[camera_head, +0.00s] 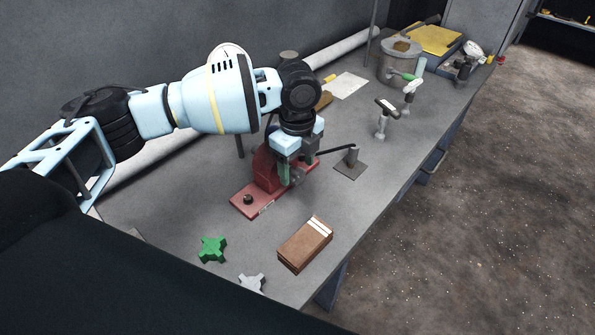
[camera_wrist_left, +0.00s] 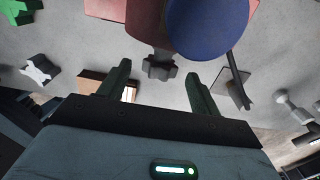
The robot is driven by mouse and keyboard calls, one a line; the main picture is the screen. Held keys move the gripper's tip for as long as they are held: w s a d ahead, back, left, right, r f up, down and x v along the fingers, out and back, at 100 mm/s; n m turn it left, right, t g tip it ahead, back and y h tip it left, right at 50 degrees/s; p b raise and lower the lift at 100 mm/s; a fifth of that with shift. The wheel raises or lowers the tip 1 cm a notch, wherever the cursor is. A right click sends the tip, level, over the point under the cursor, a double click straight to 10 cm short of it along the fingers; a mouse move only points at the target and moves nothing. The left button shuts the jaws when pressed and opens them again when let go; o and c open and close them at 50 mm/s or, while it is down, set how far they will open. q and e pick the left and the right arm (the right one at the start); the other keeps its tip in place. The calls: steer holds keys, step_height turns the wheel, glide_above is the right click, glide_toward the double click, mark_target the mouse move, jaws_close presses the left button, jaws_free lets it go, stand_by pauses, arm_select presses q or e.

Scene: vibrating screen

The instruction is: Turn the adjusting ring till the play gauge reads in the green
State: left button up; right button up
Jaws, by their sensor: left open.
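A red fixture (camera_head: 248,201) with a flat base stands on the grey bench, its upper part largely hidden by my left arm. My left gripper (camera_head: 292,178) points down at its near right side. In the left wrist view, the fixture's red body (camera_wrist_left: 144,18) and a round blue part (camera_wrist_left: 207,24) are at the top. A dark grey lobed piece (camera_wrist_left: 160,67) sits below them, between the open fingers of my left gripper (camera_wrist_left: 159,76), with gaps on both sides. I cannot tell which part is the adjusting ring. No gauge reading is legible. My right gripper is not in view.
A green cross-shaped knob (camera_head: 212,249), a pale one (camera_head: 251,283) and a brown block (camera_head: 305,245) lie in front. A small plate with a post (camera_head: 351,165) stands right of the gripper. T-handled tools (camera_head: 382,121) and a metal pot (camera_head: 399,65) are farther back.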

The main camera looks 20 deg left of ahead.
arm_select(q)
steer(key=shift+f, duration=1.35)
steer(key=shift+c, duration=0.3)
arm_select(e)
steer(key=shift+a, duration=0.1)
arm_select(q)
steer(key=c, duration=0.9)
steer(key=shift+s+r+t+p, duration=0.1)
steer(key=shift+r+t+p, duration=0.1)
steer(key=shift+t+p, duration=0.25)
steer(key=shift+t+h, duration=0.3)
steer(key=shift+t, duration=0.15)
steer(key=t, duration=0.1)
steer(key=t+h, duration=0.1)
steer(key=shift+s+a+f+t, duration=0.1)
steer(key=shift+s+f+t, duration=0.1)
steer(key=shift+t, duration=0.2)
steer(key=shift+t+h, duration=0.4)
steer(key=shift+t, duration=0.6)
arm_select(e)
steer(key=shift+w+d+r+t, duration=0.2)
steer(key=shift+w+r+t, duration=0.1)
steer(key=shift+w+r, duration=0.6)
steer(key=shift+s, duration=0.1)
